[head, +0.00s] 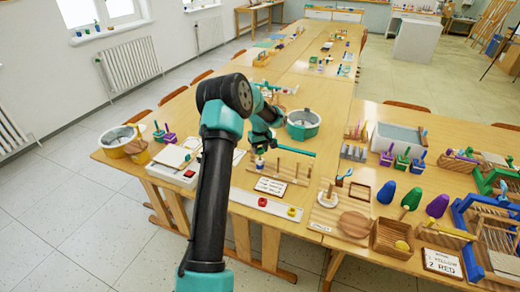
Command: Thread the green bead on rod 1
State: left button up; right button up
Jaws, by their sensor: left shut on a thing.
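My left gripper (262,152) is low over the near table, at the left end of the wooden rod stand (290,180). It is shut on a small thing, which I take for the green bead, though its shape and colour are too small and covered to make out. Several thin rods stand upright on the stand; the gripper hides part of its left end, and I cannot tell whether the bead touches a rod. A red bead (262,202) and a yellow bead (292,212) sit on a white strip (250,200) at the front edge. My right gripper is not in view.
A printed card (270,187) lies between stand and strip. A grey-teal pot (303,124) stands behind the gripper. A yellow bucket (120,141) is at the far left. Wooden boards, colored egg shapes and a blue frame (468,240) crowd the right table.

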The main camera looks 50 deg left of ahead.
pick_arm(q)
jog(key=shift+f, duration=0.45)
dwell(0.9)
dwell(0.3)
jog(key=o, duration=1)
jog(key=shift+c, duration=0.2)
notch_tip(320, 180, up, 18)
jog(key=shift+f, duration=0.25)
dwell(0.7)
